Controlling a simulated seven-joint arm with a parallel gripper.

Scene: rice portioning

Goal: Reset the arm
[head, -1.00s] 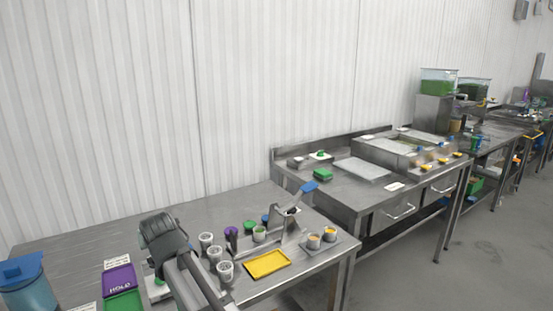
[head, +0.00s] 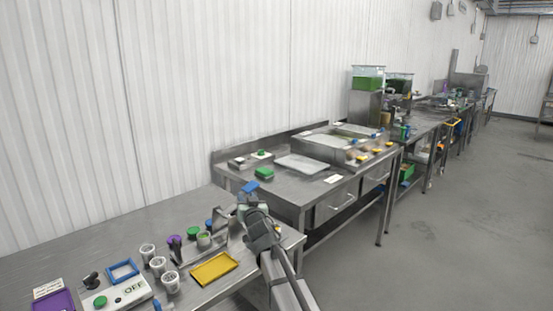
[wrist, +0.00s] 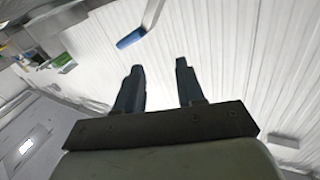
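My gripper (wrist: 158,68) shows in the wrist view with its two dark fingers apart and nothing between them. In the head view my dark wrist is at the bottom centre, in front of the metal utensil stand (head: 221,240); the fingers cannot be made out there. A blue-handled utensil (head: 249,187) rises from the stand behind my wrist. Its blue end (wrist: 130,39) also shows in the wrist view, beyond the fingertips and apart from them.
A yellow tray (head: 214,269) lies left of my arm. Several clear cups stand beside it, with a white scale (head: 116,295) further left. A second steel table (head: 320,188) stands beyond. The floor (head: 450,240) at right is clear.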

